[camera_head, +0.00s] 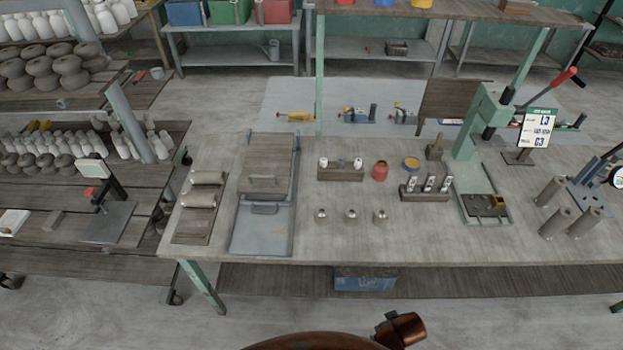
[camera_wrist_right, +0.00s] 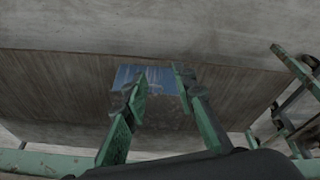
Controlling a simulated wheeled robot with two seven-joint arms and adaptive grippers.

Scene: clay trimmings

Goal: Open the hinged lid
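A grey-blue bin (camera_head: 262,236) stands on the workbench, left of centre. A brown wood-look panel (camera_head: 268,152), which looks like the hinged lid, covers its rear part. The panel seems to lie down, though its exact angle is hard to tell. One handle (camera_head: 262,178) shows near the panel's front edge, and another (camera_head: 264,210) shows on the front part. My right gripper (camera_wrist_right: 159,78) is open and empty in the right wrist view, facing the bench's underside and a blue box. Neither gripper shows in the head view. My left gripper is out of view.
The workbench (camera_head: 330,242) holds a board with grey rolls (camera_head: 202,199) left of the bin. Small metal-topped pieces (camera_head: 351,215), a red jar (camera_head: 380,171) and a green press (camera_head: 482,205) stand to its right. The blue box (camera_head: 364,280) sits on the lower shelf.

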